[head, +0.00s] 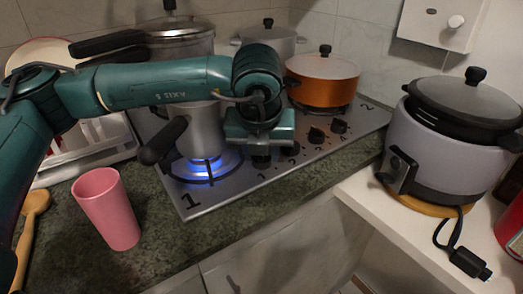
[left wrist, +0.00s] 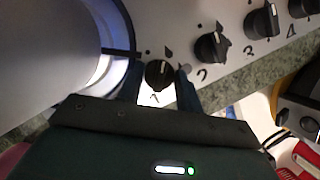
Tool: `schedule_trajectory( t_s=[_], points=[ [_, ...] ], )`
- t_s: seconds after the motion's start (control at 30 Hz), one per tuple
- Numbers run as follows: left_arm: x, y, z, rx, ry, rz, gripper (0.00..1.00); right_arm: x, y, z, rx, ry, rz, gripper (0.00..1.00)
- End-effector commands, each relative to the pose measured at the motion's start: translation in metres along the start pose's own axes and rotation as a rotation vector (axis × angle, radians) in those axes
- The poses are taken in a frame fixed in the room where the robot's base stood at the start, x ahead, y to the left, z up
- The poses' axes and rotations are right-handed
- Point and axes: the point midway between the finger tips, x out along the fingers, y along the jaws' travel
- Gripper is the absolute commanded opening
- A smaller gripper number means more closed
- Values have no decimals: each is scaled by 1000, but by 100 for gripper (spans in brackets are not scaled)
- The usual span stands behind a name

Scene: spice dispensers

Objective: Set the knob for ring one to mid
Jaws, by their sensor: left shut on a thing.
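The ring one knob (left wrist: 159,73) is a black dial with a white pointer line, on the cooktop's front strip. In the left wrist view it sits between the two fingers of my left gripper (left wrist: 160,86), which is shut on it. The pointer faces the upper side, near a flame mark; its exact setting is hard to tell. In the head view my left gripper (head: 261,152) comes down over the knob and hides most of it. Ring one (head: 203,172) burns with a blue flame under a grey saucepan (head: 203,130). My right gripper is not in view.
The saucepan's black handle (head: 163,141) juts out left of my gripper. More knobs (head: 316,135) stand to the right. An orange pot (head: 322,80) is on a back ring. A pink cup (head: 106,208) stands on the counter; a rice cooker (head: 443,150) is at right.

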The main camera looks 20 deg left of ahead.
Motion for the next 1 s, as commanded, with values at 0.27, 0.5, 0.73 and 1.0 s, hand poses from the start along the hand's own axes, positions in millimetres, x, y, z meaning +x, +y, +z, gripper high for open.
schedule_trajectory(
  t_s=[0.27,0.5,0.73,1.0],
  points=[
    [0,0,-1,0,2,1,57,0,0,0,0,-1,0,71],
    [0,0,0,-1,1,0,57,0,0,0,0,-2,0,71],
    [-27,-1,0,0,-2,-2,57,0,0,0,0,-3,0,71],
    [-88,-1,0,1,-2,-2,57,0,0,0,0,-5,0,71]
  ],
)
